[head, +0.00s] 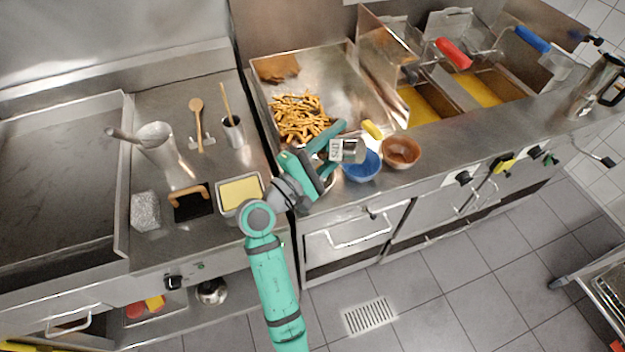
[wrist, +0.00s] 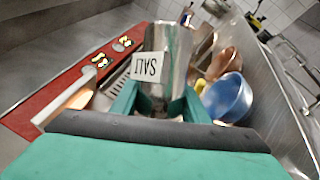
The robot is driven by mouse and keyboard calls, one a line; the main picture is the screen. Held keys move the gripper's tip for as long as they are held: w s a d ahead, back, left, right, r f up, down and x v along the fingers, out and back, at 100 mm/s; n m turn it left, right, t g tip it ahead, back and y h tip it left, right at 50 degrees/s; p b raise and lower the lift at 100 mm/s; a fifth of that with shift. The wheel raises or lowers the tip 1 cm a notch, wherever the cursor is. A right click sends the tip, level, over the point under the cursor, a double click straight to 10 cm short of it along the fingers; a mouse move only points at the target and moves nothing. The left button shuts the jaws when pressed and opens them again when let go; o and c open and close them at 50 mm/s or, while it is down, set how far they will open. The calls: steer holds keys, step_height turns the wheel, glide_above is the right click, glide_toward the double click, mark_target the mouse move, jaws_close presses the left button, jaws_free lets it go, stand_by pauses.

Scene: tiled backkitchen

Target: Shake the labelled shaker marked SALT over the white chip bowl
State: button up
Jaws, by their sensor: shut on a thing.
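The metal shaker (head: 349,151) has a white label. In the wrist view the shaker (wrist: 170,48) shows the label reading SALT upside down. My gripper (head: 335,145) is shut on it, with a finger on each side in the wrist view (wrist: 160,103). The shaker is held tilted well over onto its side, above the counter's front strip, close to the blue bowl. I cannot make out the white chip bowl clearly; a pale rim (head: 329,184) shows just below my gripper, mostly hidden by my arm.
A blue bowl (head: 361,170) and a brown bowl (head: 401,151) stand to the right. Chips (head: 300,116) lie in the metal tray behind. Fryers with yellow oil (head: 419,104) are at the back right. A yellow-filled container (head: 241,191) stands left of my arm.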

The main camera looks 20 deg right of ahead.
steer(key=shift+w+a+f, duration=0.2)
steer(key=shift+w+a, duration=0.05)
steer(key=shift+a, duration=0.1)
step_height(320, 180, up, 8)
steer(key=m+g+y, duration=0.1)
steer(key=m+y, duration=0.4)
steer(key=m, duration=0.7)
steer(key=shift+a+f, duration=0.25)
steer(key=shift+w, duration=0.1)
